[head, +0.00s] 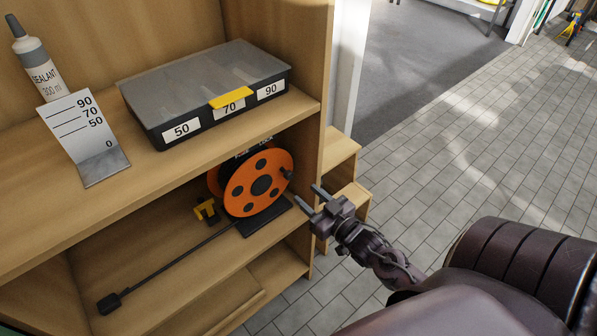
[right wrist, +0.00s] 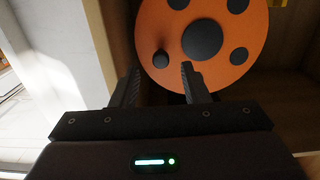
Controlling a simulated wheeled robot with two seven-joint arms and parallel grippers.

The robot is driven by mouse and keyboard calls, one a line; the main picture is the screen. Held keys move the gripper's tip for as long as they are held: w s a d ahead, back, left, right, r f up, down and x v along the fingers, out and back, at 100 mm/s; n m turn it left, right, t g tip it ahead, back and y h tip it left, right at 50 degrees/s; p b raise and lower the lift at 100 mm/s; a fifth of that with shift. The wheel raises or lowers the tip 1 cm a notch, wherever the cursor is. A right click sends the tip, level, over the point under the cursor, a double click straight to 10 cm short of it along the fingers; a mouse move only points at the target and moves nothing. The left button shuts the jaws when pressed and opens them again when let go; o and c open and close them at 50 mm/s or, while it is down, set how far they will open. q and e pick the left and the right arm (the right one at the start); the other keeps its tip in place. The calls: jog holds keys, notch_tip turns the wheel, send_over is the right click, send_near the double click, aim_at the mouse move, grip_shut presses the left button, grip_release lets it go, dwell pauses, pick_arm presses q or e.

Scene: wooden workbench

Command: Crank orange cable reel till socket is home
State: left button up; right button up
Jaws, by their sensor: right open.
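The orange cable reel (head: 244,198) stands on a black base on the lower shelf. Its orange disc (right wrist: 217,75) fills the top of the right wrist view. A dark crank knob (head: 288,173) sticks out near the disc's right edge. A black cable runs from the reel to the dark socket (head: 109,303), which lies at the shelf's lower left, well away from the reel. My right gripper (head: 308,198) is open and empty, in front of the reel. In the wrist view the knob (right wrist: 160,60) appears between its fingertips (right wrist: 160,77), apparently just beyond them. My left gripper is not seen.
A yellow bracket (head: 206,210) stands left of the reel by the cable. The upper shelf above holds a grey-lidded box (head: 205,80), a scale plate (head: 80,125) and a sealant tube (head: 40,68). The cabinet's side wall (head: 322,90) is close on the right.

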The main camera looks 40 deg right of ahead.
jog(key=w+r, duration=0.1)
jog(key=w, duration=0.6)
jog(key=shift+w+a, duration=0.3)
jog(key=shift+w, duration=0.1)
jog(key=shift+r, duration=0.1)
grip_shut()
